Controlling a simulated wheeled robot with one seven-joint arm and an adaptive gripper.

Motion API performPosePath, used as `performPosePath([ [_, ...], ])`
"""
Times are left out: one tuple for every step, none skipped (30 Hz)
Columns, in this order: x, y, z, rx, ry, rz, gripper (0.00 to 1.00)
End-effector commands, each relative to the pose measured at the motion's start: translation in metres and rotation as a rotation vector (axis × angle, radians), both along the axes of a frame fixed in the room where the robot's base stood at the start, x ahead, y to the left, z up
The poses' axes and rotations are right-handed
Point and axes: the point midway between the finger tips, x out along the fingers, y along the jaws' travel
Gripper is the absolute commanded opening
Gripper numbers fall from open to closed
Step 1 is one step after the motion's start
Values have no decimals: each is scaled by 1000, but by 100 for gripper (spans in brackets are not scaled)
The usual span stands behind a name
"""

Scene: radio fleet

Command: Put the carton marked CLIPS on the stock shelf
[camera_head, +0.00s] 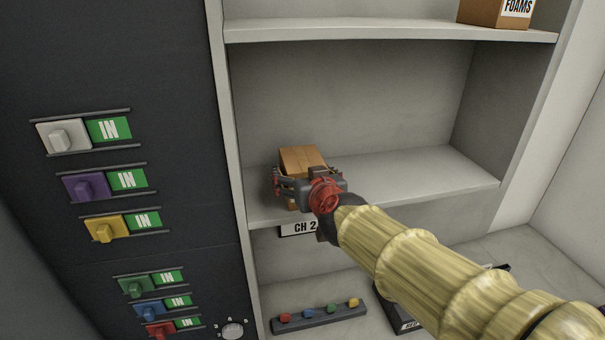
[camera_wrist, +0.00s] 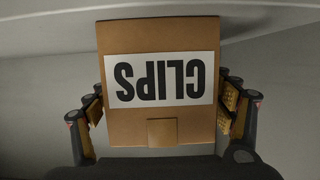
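The carton marked CLIPS (camera_wrist: 158,125) is a brown box with a white label, upside down in the wrist view. In the head view the carton (camera_head: 302,158) is at the left part of the middle stock shelf (camera_head: 400,178), at its front edge. My gripper (camera_head: 306,185) is at the carton's near side. In the wrist view my gripper's fingers (camera_wrist: 160,110) stand on both sides of the carton, close against its sides. The carton's underside is hidden, so I cannot tell whether it rests on the shelf.
The middle shelf is clear to the right of the carton. A rack with small coloured pieces (camera_head: 320,317) lies below. A dark panel (camera_head: 180,70) with coloured switches and IN labels stands at left.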

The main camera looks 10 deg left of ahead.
Motion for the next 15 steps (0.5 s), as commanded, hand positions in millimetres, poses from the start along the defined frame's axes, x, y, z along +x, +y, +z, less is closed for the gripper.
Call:
performPosePath([
  [0,0,0,0,0,0,86],
  [0,0,0,0,0,0,86],
  [0,0,0,0,0,0,86],
  [0,0,0,0,0,0,86],
  [0,0,0,0,0,0,86],
  [0,0,0,0,0,0,86],
  [0,0,0,0,0,0,86],
  [0,0,0,0,0,0,86],
  [0,0,0,0,0,0,86],
  [0,0,0,0,0,0,86],
  [0,0,1,0,0,0,86],
  [0,0,3,0,0,0,86],
  [0,0,4,0,0,0,86],
  [-1,-1,6,0,-1,0,86],
  [-6,-3,8,1,-2,0,86],
])
